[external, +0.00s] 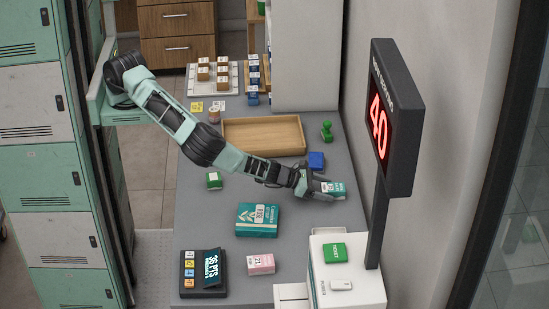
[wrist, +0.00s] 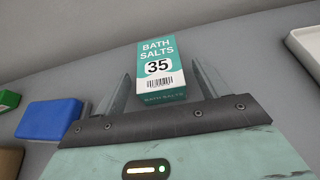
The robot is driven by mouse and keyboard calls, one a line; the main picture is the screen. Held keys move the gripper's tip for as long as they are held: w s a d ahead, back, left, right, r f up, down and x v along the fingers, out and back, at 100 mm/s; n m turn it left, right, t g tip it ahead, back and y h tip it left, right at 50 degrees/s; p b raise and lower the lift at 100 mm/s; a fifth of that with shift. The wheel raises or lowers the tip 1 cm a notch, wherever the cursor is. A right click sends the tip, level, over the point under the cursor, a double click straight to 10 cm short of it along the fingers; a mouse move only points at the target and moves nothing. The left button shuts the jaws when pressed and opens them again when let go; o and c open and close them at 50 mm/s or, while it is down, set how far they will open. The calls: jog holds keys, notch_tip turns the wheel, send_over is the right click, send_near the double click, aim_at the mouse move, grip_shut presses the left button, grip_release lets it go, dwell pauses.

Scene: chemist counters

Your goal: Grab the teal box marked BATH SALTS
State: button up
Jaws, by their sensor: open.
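The teal and white box marked BATH SALTS (wrist: 160,70), with the number 35 and a barcode, lies on the grey counter in the wrist view. It also shows in the external view (external: 334,188) near the counter's right side. My gripper (wrist: 160,82) is open, with one finger on each side of the box's near part. I cannot tell whether the fingers touch it. In the external view my gripper (external: 325,190) is low over the counter at the box.
A blue box (external: 316,160) and a green stamp (external: 327,131) stand close behind. A wooden tray (external: 263,118) lies farther back. A larger teal box (external: 257,219) and a pink box (external: 261,264) lie nearer the front. A display post (external: 376,215) rises at right.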

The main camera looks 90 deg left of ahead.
jog(key=shift+x, duration=0.95)
jog(key=shift+s, duration=0.1)
jog(key=c, duration=1.1)
